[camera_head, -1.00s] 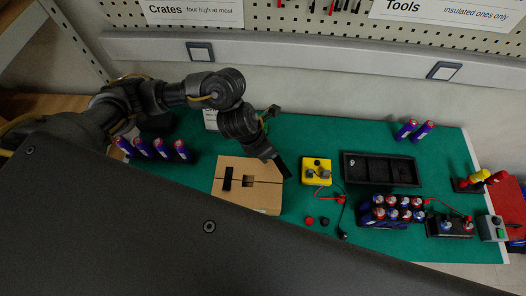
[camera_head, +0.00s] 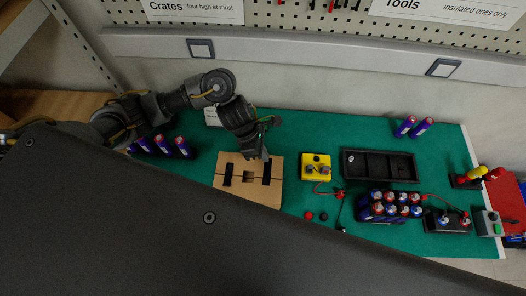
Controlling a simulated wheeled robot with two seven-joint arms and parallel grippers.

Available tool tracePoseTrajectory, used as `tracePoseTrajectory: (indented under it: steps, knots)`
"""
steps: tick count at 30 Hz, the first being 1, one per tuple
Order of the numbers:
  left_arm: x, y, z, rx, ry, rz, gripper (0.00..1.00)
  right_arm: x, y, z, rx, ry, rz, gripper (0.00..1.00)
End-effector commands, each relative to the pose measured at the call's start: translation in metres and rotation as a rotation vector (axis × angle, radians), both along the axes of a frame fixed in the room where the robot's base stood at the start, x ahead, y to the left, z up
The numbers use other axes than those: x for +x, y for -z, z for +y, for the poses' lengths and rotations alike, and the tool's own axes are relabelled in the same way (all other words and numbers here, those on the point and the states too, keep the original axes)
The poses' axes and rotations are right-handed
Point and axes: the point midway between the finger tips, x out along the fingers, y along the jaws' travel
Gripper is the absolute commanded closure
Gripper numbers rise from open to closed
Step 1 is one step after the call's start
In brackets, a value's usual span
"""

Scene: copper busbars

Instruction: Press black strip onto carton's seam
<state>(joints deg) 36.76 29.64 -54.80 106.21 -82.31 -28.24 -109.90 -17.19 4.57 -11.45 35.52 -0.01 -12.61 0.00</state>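The brown carton (camera_head: 237,197) lies on the green mat left of the middle, its seam running across the top. One black strip (camera_head: 228,174) lies across the seam on the left part. A dark square mark (camera_head: 249,176) is near the middle. A second black strip (camera_head: 267,173) is at the carton's right part, roughly parallel to the first. My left gripper (camera_head: 264,156) is over the carton's back right edge, at this strip's upper end, and appears shut on it. I cannot tell whether the strip touches the carton. My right gripper is not in view.
A yellow box (camera_head: 316,168) with a knob stands right of the carton. Behind it to the right is a black tray (camera_head: 345,163), with a battery-like pack (camera_head: 391,207) in front. Blue cylinders (camera_head: 161,146) stand left of the carton. Green mat (camera_head: 300,135) is bare behind.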

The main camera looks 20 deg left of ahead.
Motion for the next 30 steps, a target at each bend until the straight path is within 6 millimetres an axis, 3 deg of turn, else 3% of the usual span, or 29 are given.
tracePoseTrajectory:
  steps: [6, 12, 30]
  knots:
    - [0.000, 0.031, 0.000, 0.000, -0.003, 0.001, 1.00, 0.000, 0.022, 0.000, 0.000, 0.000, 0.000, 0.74]
    - [0.000, 0.050, 0.000, 0.001, -0.001, -0.002, 1.00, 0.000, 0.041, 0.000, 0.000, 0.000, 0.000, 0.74]
    - [0.000, 0.050, 0.000, 0.000, -0.001, 0.000, 1.00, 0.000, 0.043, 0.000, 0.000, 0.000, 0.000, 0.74]
